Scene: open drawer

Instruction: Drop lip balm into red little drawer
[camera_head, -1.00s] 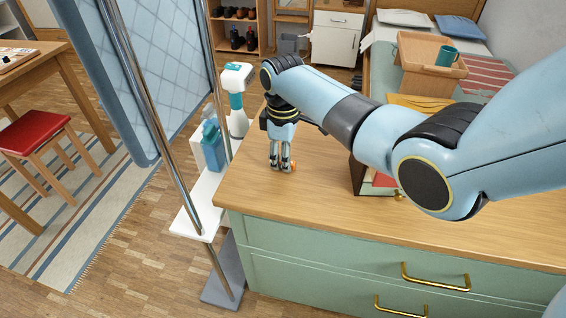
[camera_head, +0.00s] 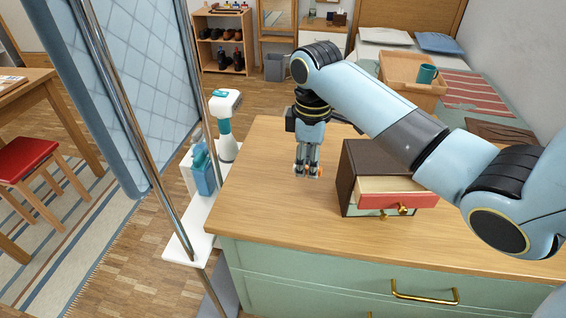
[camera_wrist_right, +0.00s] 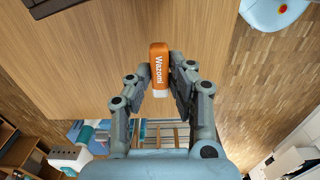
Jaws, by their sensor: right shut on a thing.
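My right gripper (camera_head: 307,172) points down over the wooden dresser top, left of the small drawer box. In the right wrist view its fingers (camera_wrist_right: 161,92) are shut on an orange lip balm (camera_wrist_right: 159,65) with a white end and the word "Wazomi". In the head view the lip balm is mostly hidden by the fingers; a bit of orange shows. The red little drawer (camera_head: 392,201) is pulled out of a dark brown box (camera_head: 347,176). A pale green drawer below it is partly hidden. My left gripper is not in view.
The dresser top (camera_head: 262,212) is clear around the box. A white shelf cart with a blue bottle (camera_head: 203,172) and a white-and-teal spray bottle (camera_head: 226,125) stands beyond its left edge.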

